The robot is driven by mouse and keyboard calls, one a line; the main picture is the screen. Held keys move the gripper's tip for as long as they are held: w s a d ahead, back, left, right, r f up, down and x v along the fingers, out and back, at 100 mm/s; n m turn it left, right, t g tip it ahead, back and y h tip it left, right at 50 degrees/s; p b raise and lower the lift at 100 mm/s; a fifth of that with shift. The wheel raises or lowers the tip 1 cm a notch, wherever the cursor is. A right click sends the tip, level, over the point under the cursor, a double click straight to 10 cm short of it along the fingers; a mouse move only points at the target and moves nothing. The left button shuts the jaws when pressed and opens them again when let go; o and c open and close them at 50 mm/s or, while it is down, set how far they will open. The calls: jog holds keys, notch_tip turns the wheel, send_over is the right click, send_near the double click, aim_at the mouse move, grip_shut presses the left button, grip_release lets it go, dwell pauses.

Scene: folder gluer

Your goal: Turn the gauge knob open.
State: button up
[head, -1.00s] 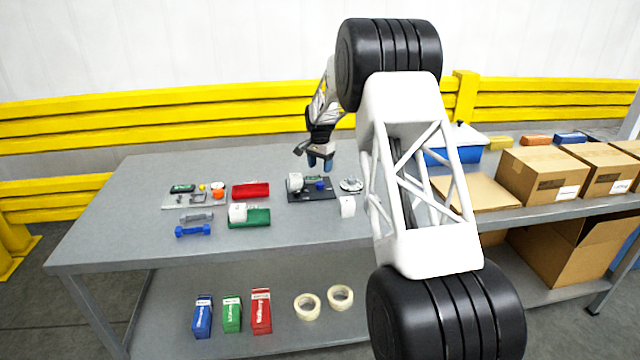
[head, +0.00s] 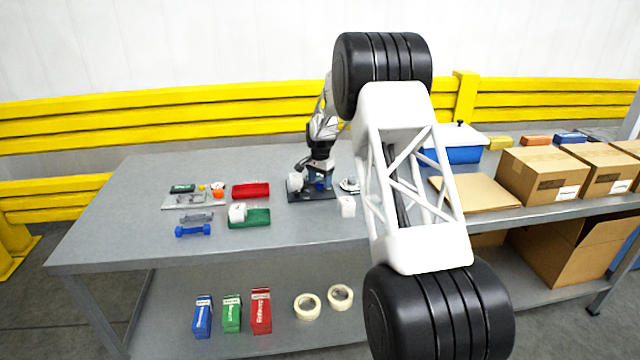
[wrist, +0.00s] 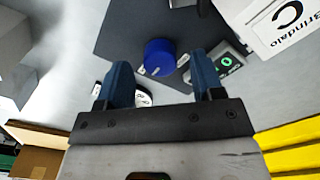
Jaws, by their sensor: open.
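The gauge knob is a round blue knob (wrist: 160,57) with a pale mark on its rim, on a dark base plate (wrist: 120,30). In the head view the blue knob (head: 320,186) is small and partly hidden by my gripper. My gripper (wrist: 160,82) is open, with its two blue fingers apart. In the wrist view the knob shows between and just beyond the fingertips; I cannot tell whether they touch it. In the head view my gripper (head: 318,184) is low over the dark plate (head: 312,197).
A white box (wrist: 287,25) and a small grey device with a green display (wrist: 222,62) stand close to the right finger in the wrist view. Red (head: 251,190) and green (head: 256,218) blocks lie left on the grey table (head: 130,215). Cartons (head: 545,172) stand at right.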

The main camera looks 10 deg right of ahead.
jog(key=shift+f, duration=0.8)
jog(key=c, duration=0.9)
